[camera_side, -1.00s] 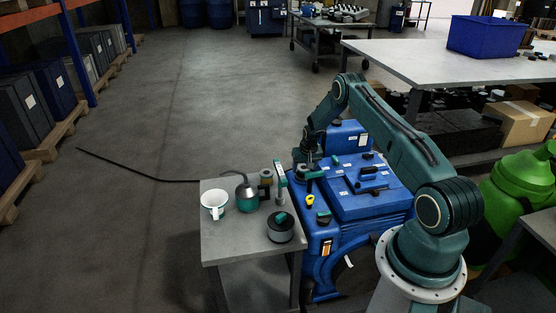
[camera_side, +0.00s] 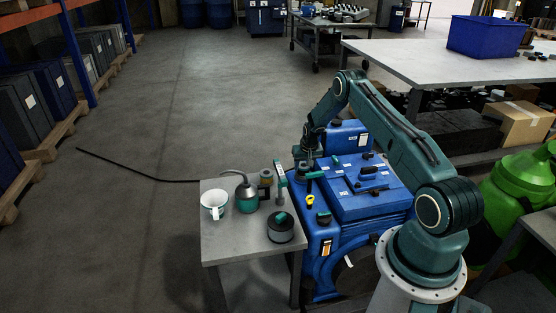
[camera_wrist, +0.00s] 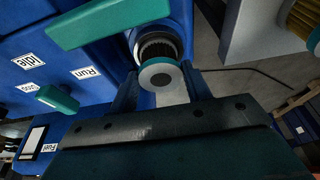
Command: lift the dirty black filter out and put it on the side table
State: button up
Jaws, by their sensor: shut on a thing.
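My gripper (camera_wrist: 162,88) is shut on the dirty black filter (camera_wrist: 158,48), with one finger on each side of its grey-and-teal end cap. The dark pleats show beyond the cap, within or just above a round opening in the blue engine (camera_wrist: 88,55); I cannot tell how far out it is. In the side view my gripper (camera_side: 307,162) is over the engine's left edge (camera_side: 375,205), and the filter is too small and dark to make out. The grey side table (camera_side: 222,240) stands left of the engine.
A yellowish pleated filter (camera_wrist: 304,16) shows at the wrist view's corner. Teal levers (camera_wrist: 95,24) stand close by. The table's front left is bare.

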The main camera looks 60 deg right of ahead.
aim_at(303, 164)
jog(key=shift+r, duration=1.7)
jog(key=shift+r, duration=0.1)
notch_tip(303, 164, up, 20)
jog(key=w+a, duration=0.2)
jog(key=a, duration=0.9)
jog(key=w+a, duration=0.2)
jog(key=a, duration=0.9)
jog(key=s+a, duration=0.3)
jog(key=a, duration=0.6)
jog(key=s+a, duration=0.4)
jog(key=a, duration=0.5)
notch_tip(303, 164, down, 12)
jog(key=shift+w+r, duration=0.2)
jog(key=shift+w, duration=0.15)
jog(key=shift+f, duration=0.2)
jog(key=shift+f, duration=4.4)
jog(key=shift+f, duration=0.35)
